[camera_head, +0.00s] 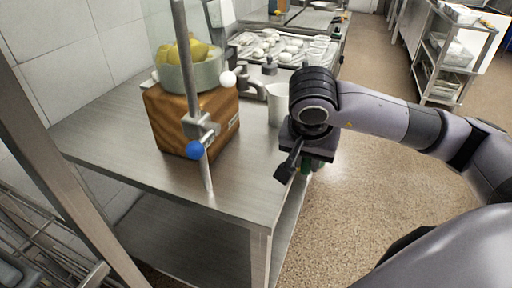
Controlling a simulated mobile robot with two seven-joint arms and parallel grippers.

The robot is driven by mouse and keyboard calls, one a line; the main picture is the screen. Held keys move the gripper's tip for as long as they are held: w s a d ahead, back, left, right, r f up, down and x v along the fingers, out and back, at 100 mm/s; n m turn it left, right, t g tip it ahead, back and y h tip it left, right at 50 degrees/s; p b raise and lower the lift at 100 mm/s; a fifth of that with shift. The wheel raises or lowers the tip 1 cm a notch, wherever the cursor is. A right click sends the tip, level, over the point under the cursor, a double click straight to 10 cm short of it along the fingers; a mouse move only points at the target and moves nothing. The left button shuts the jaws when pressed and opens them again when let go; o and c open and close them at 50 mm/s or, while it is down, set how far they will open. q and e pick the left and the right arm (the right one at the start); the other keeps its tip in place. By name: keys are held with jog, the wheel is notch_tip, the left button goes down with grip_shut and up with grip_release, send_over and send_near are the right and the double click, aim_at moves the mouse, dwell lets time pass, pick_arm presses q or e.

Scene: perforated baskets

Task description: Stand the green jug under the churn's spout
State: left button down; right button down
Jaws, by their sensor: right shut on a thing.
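My right gripper (297,168) reaches in from the right, beyond the right edge of the steel table. It is shut on the green jug (307,166). My left gripper is not in view.
A pale cup (278,104) stands between block and gripper. The table front (150,170) is clear. Trays of white items (285,46) lie behind.

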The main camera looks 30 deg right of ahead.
jog(key=w+a, duration=0.2)
jog(key=w+a+p, duration=0.1)
jog(key=w+a, duration=0.1)
jog(key=shift+w+a+r, duration=0.1)
jog(key=shift+w, duration=0.3)
jog(key=w+a, duration=0.2)
jog(key=w, duration=0.1)
jog(key=shift+a+p, duration=0.35)
jog(key=shift+p, duration=0.05)
jog(key=shift+w+a+f, duration=0.15)
jog(key=shift+w+f, duration=0.1)
jog(key=shift+f, duration=0.6)
jog(key=shift+f, duration=0.15)
jog(key=c, duration=0.9)
grip_release()
